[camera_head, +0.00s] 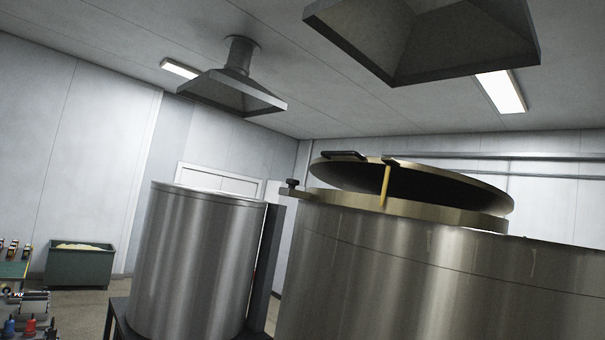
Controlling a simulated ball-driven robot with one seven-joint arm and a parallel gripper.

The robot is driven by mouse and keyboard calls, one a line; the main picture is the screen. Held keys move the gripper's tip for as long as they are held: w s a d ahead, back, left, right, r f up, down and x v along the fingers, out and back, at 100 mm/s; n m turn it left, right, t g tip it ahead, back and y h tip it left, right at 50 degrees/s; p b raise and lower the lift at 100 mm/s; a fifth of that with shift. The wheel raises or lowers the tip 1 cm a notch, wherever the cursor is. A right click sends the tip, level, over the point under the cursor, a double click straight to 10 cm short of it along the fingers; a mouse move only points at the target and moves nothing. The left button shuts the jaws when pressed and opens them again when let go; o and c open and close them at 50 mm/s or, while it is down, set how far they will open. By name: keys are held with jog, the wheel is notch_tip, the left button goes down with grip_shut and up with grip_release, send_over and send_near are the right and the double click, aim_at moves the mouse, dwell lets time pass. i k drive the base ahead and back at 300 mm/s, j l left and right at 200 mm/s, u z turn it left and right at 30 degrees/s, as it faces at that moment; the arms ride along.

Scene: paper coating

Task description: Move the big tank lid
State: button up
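The big tank (430,285) is a shiny steel cylinder at the lower right. A raised brass-coloured rim (450,215) stands on its top. The big tank lid (478,186), a round brass-coloured disc, is tilted above this rim, with a dark gap between them at the front. A black handle (343,154) sits at the lid's left edge. A yellow bar (385,186) runs from the lid's edge down to the rim. A black knob (292,183) stands at the left of the tank top. My gripper is not in the picture.
A smaller steel tank (197,265) stands to the left on a dark stand. Two grey extractor hoods (232,92) hang from the ceiling, one (425,40) above the big tank. A green bin (79,264) and a cluttered bench (25,305) are at the far left.

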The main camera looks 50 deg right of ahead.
aim_at(350, 171)
jog(key=i+l, duration=0.25)
jog(key=i, duration=0.2)
jog(key=i+l+z, duration=0.15)
jog(key=i, duration=0.3)
jog(key=i+l, duration=0.3)
jog(key=i, duration=0.15)
